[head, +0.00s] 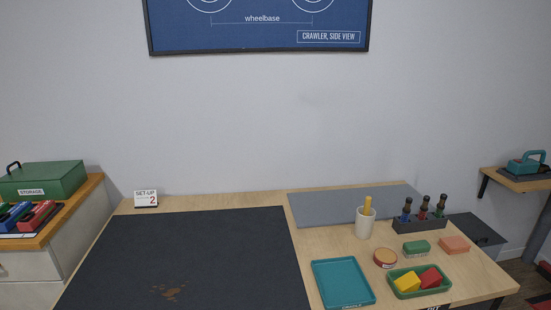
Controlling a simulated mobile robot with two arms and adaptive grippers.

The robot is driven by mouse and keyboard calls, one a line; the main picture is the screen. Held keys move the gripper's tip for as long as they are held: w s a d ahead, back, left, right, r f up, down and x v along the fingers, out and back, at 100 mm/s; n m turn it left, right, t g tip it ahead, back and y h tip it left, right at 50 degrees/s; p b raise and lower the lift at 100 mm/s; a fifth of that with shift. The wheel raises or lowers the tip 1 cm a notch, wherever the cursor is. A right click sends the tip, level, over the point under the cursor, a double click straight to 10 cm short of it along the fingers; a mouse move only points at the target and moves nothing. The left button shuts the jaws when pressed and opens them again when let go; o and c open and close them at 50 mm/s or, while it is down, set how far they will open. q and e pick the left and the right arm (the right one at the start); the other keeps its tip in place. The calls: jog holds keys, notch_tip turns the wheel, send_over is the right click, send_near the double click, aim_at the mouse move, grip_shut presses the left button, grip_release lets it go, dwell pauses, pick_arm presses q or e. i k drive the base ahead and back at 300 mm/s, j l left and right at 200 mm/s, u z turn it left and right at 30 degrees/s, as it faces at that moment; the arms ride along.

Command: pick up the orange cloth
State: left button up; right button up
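A small orange folded piece (454,245), which looks like the orange cloth, lies flat on the right part of the wooden table. It sits right of a green block (416,248), apart from it. Neither of my grippers is in the head view, so I cannot see whether they are open or shut.
Near the cloth are a rack of several dark-topped bottles (420,223), a green tray (393,290) with yellow and red pieces, a round tin (385,258), a white cup (365,222) and a teal tray (342,283). A dark mat (200,250) with brown stains covers the table's left.

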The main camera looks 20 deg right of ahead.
aim_at(456, 245)
jog(key=z, duration=1.9)
jog(key=u, duration=1.6)
jog(key=z, duration=1.65)
jog(key=i+z, duration=0.25)
